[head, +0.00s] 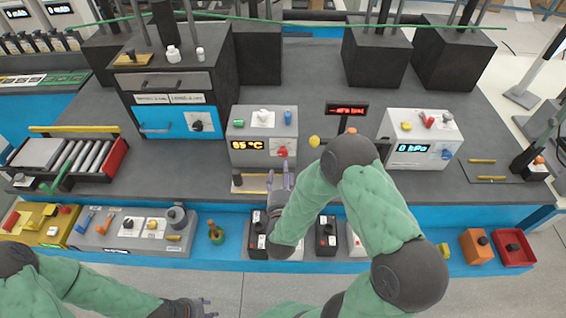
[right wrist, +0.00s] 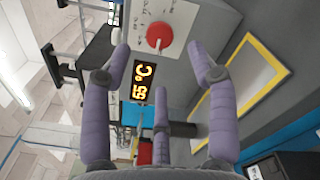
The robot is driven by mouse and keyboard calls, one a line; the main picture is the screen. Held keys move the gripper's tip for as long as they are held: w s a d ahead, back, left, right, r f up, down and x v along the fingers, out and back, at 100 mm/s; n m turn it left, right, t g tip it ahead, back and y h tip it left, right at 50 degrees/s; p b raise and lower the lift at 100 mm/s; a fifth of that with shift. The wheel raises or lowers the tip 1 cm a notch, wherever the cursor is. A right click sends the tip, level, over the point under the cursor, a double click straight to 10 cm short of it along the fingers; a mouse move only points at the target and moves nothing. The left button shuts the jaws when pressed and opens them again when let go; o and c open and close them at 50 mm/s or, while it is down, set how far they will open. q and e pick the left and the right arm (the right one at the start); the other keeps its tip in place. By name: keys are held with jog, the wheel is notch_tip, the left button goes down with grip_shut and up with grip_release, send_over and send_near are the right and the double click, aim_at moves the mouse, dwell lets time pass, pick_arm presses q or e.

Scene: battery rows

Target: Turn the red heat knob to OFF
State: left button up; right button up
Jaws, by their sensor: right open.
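The red heat knob (head: 282,151) is on the lower right of the front of a grey box (head: 243,122) with a yellow temperature display (head: 248,145). In the right wrist view the red knob (right wrist: 159,36) is round, and the display (right wrist: 143,82) reads 65 °C. My right gripper (head: 281,181) is just in front of and below the box. In the right wrist view its purple fingers (right wrist: 160,55) are spread, empty and apart from the knob. My left gripper (head: 203,307) is low at the bottom of the head view, far from the knob; its opening is unclear.
A grey box with a 0 hPa display (head: 409,149) stands to the right. A blue-fronted oven-like cabinet (head: 170,122) stands to the left. A yellow-edged plate (head: 250,190) lies below the knob box. A yellow knob (head: 314,141) is close on the right.

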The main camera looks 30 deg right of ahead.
jog(key=shift+v, duration=1.95)
